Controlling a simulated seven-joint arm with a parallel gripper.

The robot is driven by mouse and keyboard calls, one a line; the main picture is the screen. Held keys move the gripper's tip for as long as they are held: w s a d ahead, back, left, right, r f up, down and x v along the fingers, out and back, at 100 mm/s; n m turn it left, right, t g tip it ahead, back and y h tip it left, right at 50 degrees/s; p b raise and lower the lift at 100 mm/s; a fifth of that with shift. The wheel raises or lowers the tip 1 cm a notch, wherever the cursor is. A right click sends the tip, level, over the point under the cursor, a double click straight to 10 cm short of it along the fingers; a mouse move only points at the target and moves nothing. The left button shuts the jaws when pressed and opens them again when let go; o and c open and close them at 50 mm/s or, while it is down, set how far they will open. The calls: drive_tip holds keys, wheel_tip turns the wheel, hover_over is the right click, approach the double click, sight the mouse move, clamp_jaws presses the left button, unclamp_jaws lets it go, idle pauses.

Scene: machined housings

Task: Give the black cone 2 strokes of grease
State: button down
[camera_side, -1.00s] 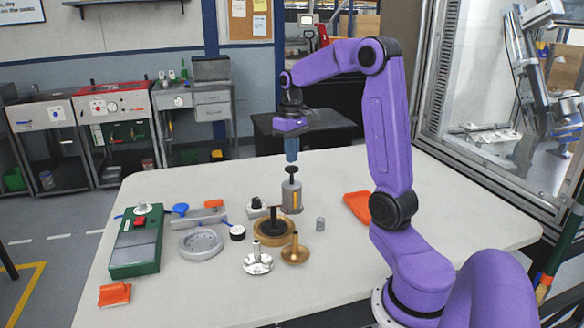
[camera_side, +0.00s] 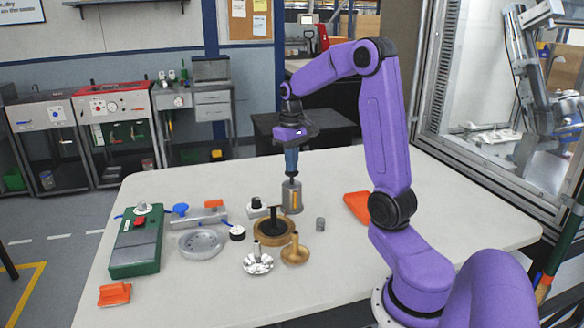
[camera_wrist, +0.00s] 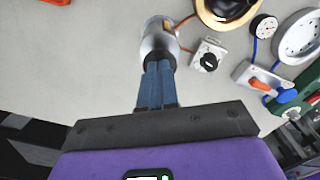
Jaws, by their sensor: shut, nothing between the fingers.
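The black cone (camera_side: 273,215) stands upright with its stem up in the brown ring (camera_side: 262,238) in the side view. In the wrist view it is cut off at the top edge (camera_wrist: 236,6). A grey pot (camera_side: 292,203) with an orange stripe stands behind it to the right. A black handle (camera_side: 292,179) sticks up from the pot. My gripper (camera_side: 291,172) is shut, pointing down over the pot, its blue fingertips at the handle's top.
A silver cone (camera_side: 257,262) and a brass cone (camera_side: 295,251) stand in front of the brown ring. A grey ring dish (camera_side: 201,244), a dial gauge (camera_side: 237,233) and a green box (camera_side: 135,245) lie left. An orange cloth (camera_side: 357,206) lies right. The table's front right is clear.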

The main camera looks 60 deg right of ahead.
drive_tip(key=shift+f, duration=0.6)
drive_tip(key=shift+r, duration=1.95)
drive_tip(key=shift+f, duration=0.15)
drive_tip(key=shift+f, duration=1.8)
drive_tip(key=shift+r, duration=1.95)
drive_tip(key=shift+r, duration=0.1)
